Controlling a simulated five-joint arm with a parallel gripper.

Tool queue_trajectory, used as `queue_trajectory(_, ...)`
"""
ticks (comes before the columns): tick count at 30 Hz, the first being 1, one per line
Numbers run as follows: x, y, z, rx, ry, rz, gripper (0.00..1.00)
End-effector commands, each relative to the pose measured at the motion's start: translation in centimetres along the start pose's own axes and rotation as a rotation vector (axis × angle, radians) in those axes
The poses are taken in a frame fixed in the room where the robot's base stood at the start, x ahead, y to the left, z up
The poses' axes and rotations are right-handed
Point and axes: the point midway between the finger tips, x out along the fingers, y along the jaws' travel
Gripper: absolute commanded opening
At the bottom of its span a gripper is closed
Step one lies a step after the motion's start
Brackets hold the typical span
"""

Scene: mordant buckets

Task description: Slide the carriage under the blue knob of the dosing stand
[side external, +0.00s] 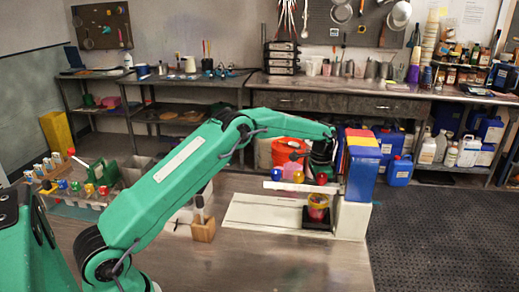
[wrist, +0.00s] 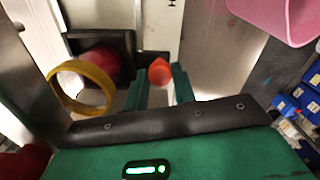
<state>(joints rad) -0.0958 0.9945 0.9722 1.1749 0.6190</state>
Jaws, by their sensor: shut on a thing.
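The dosing stand has a pale base (side external: 262,212), a white bar (side external: 275,187) above it and a white post (side external: 351,218) at right. A blue knob (side external: 290,170) and a yellow knob (side external: 298,177) sit along the bar, left of a red knob (side external: 321,179). The black carriage (side external: 318,226) is on the base near the post, below the red knob. A red cup with a yellow rim (side external: 318,205) stands in it; the rim also shows in the wrist view (wrist: 80,87). My gripper (wrist: 160,82) is shut on the red knob (wrist: 159,71), between its green fingers.
A wooden block with brushes (side external: 203,229) stands left of the base. A rack of coloured bottles (side external: 88,190) is further left. The table front is clear.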

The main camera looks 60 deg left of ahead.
Motion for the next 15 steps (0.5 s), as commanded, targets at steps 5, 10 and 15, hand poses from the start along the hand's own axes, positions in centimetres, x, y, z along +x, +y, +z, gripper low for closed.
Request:
queue_trajectory(5, -0.1, -0.5, 1.2, -0.001, 0.0, 0.0, 0.0)
queue_trajectory(10, -0.2, -1.0, 3.1, -0.002, 0.0, 0.0, 0.0)
queue_trajectory(15, -0.2, -1.6, 5.2, -0.003, 0.001, -0.001, 0.0)
